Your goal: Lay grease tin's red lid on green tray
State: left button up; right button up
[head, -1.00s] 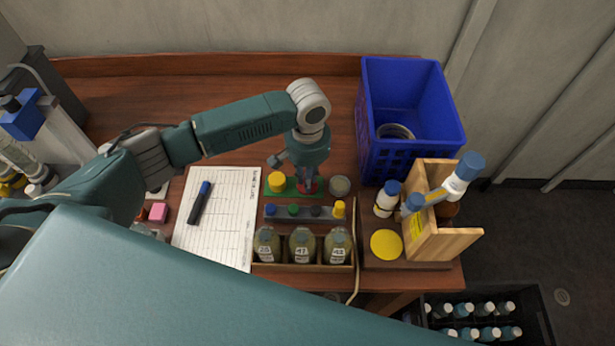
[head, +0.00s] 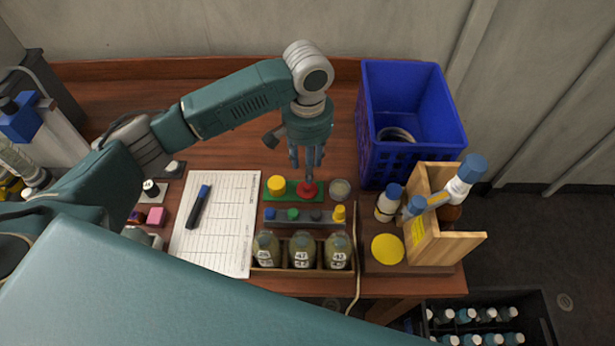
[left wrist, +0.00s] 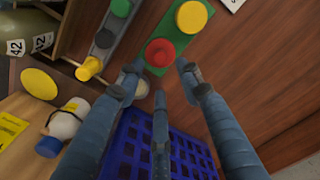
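The red lid (head: 308,190) lies on the right part of the green tray (head: 291,196), beside a yellow lid (head: 276,184). In the left wrist view the red lid (left wrist: 160,52) rests on the green tray (left wrist: 157,71), just beyond the fingertips. The grease tin (head: 340,188) stands uncovered, just right of the tray, with greyish contents. In the left wrist view it is mostly hidden behind the fingers. My left gripper (head: 307,172) is above the lid, its fingers spread, empty and apart from the lid. My right gripper is not in view.
A rack of coloured caps (head: 303,218) and a wooden box of labelled jars (head: 318,268) stand in front of the tray. A blue crate (head: 372,165) is at the back right. A clipboard sheet (head: 226,230) with a marker (head: 200,204) lies left. Behind the tray the table is clear.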

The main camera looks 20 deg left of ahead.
pick_arm(q)
notch_tip(320, 180, up, 4)
dwell(0.6)
